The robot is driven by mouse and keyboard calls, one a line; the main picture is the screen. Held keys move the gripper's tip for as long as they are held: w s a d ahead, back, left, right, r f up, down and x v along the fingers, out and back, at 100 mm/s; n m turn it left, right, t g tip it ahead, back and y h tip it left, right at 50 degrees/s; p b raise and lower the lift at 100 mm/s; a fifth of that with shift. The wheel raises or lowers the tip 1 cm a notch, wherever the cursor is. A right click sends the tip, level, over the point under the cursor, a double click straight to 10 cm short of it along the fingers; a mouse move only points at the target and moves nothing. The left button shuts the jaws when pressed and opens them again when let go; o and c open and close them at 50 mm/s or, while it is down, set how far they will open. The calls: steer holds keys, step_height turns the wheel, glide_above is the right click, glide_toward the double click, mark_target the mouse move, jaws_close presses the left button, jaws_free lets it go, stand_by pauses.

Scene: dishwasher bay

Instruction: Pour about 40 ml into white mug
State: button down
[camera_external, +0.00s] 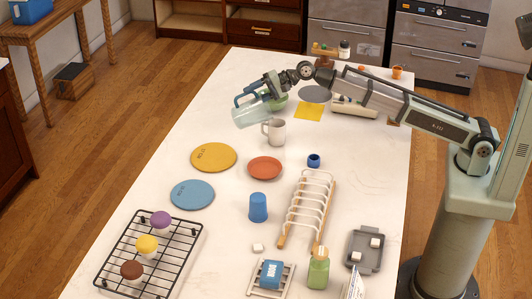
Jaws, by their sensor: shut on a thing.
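The white mug (274,132) stands upright on the white table, in the upper middle of the view. My gripper (262,88) is up and to the left of the mug, shut on a clear pitcher (252,112) with a blue handle. The pitcher is tilted over to the left, with its body beside and above the mug's left side. I cannot tell how much liquid is in the pitcher or in the mug, and no stream shows.
A green bowl (278,103) is partly hidden behind the pitcher. A yellow cloth (309,112), an orange-red plate (265,168) and a yellow round mat (214,157) lie nearby. A dish rack (309,208) stands nearer the front.

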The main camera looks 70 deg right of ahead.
steer(key=shift+w+a+r+g, duration=0.1)
steer(key=shift+w+a+g, duration=0.1)
steer(key=shift+w+g, duration=0.4)
steer(key=shift+s, duration=0.15)
steer(key=shift+w+a+r+g+h, duration=0.15)
steer(key=shift+w+g+h, duration=0.15)
steer(key=shift+w+g, duration=0.2)
steer(key=shift+w+a+g+h, duration=0.1)
steer(key=shift+w+g+h, duration=0.25)
steer(key=shift+g, duration=0.25)
steer(key=shift+w+a, duration=0.1)
steer(key=shift+w, duration=0.1)
steer(key=w+a+f+g+h, duration=0.2)
steer(key=w+f+g+h, duration=0.1)
steer(key=w+f+g, duration=0.4)
steer(key=shift+f+m+g, duration=0.4)
steer(key=shift+f+g, duration=0.5)
steer(key=shift+f, duration=0.4)
steer(key=shift+s, duration=0.1)
steer(key=shift+a, duration=0.1)
